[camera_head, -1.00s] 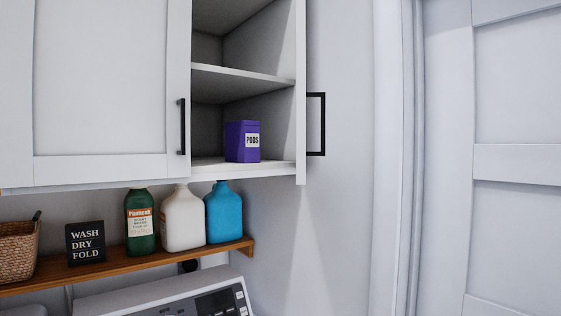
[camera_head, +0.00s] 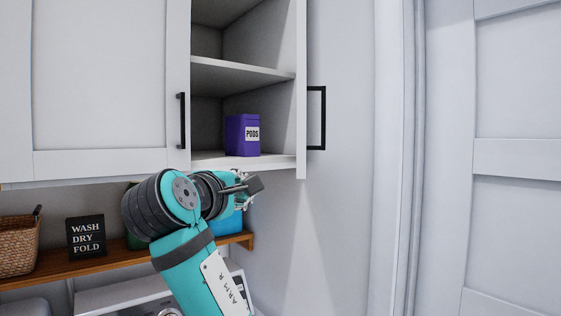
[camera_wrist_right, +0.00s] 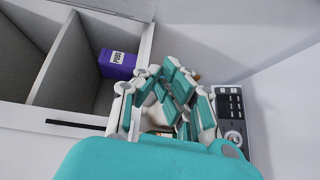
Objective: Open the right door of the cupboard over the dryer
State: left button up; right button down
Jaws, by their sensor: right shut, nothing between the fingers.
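The right door (camera_head: 301,90) of the cupboard stands open, seen nearly edge-on in the head view, with its black handle (camera_head: 317,118) on the right side. The open compartment shows shelves and a purple PODS box (camera_head: 243,135), also in the wrist view (camera_wrist_right: 118,65). My right gripper (camera_head: 250,186) is below the cupboard's bottom edge, in front of the bottle shelf, apart from the door and handle. In the wrist view its fingers (camera_wrist_right: 168,104) are shut with nothing held. My left gripper is not in view.
The left door (camera_head: 100,85) is closed, with a black handle (camera_head: 182,120). A wooden shelf (camera_head: 60,268) holds a basket (camera_head: 18,247), a sign (camera_head: 86,238) and bottles, mostly hidden by my arm. Bare wall lies right of the cupboard, then a panelled door (camera_head: 515,160).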

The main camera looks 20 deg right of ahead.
notch_tip(320, 180, up, 4)
jog(key=s+h, duration=0.1)
jog(key=s, duration=0.1)
jog(key=w+d+p, duration=0.7)
jog(key=d+p, duration=0.1)
jog(key=d, duration=0.1)
jog(key=shift+w+r, duration=0.1)
